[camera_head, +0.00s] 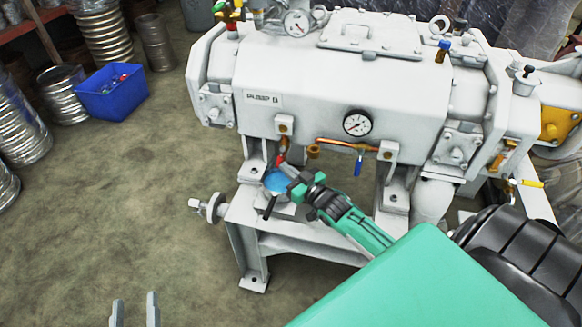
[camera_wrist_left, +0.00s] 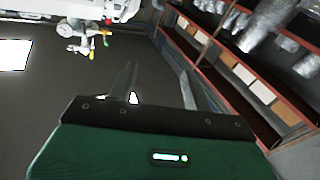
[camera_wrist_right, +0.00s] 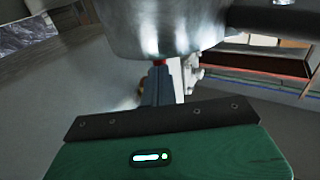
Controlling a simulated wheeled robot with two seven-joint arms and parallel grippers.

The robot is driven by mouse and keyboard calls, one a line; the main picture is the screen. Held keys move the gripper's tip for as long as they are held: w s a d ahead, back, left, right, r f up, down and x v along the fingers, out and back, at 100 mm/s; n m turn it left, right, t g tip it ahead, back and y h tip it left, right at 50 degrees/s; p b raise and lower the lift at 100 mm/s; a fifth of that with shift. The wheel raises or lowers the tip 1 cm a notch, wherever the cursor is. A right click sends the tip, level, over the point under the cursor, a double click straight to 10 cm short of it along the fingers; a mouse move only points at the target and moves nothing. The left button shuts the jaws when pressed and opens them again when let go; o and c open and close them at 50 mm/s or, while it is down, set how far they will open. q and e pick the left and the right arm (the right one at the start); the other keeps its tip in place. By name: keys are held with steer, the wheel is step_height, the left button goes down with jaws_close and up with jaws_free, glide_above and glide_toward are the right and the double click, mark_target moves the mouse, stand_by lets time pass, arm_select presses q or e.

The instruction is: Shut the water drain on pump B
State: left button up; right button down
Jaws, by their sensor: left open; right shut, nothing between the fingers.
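The white pump (camera_head: 330,105) fills the upper middle of the head view; its label plate (camera_head: 263,99) is hard to read. Below its left end a small brass valve (camera_head: 284,145) shows, with a red handle (camera_head: 280,160) under it. My right gripper (camera_head: 287,173) is shut and empty close beside the red handle; I cannot tell whether it touches. In the right wrist view a bit of red (camera_wrist_right: 160,62) shows at the fingertips, below a rounded metal vessel (camera_wrist_right: 155,25). My left gripper (camera_head: 135,303) is open and empty over the floor, far from the pump.
A blue round surface (camera_head: 281,183) lies just below the right gripper. A copper pipe with a blue lever (camera_head: 358,163) and a pressure gauge (camera_head: 357,123) are to the right. A blue bin (camera_head: 112,92) and metal ducts stand at left. The floor in front is clear.

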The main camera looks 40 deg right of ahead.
steer(key=shift+w+a+p, duration=0.35)
steer(key=shift+w+p, duration=0.05)
steer(key=shift+p, duration=0.4)
steer(key=shift+w+a+p, duration=0.2)
steer(key=shift+p, duration=0.2)
steer(key=shift+w+a+f+p, duration=0.2)
steer(key=shift+w+a+p, duration=0.1)
steer(key=shift+w+p, duration=0.25)
arm_select(q)
steer(key=s+a+f+g+y, duration=0.2)
steer(key=s+f+g, duration=0.2)
steer(key=f+g, duration=0.3)
steer(key=shift+f+g, duration=0.4)
steer(key=shift+f, duration=0.1)
arm_select(e)
steer(key=shift+s, duration=0.1)
arm_select(q)
steer(key=shift+a, duration=0.15)
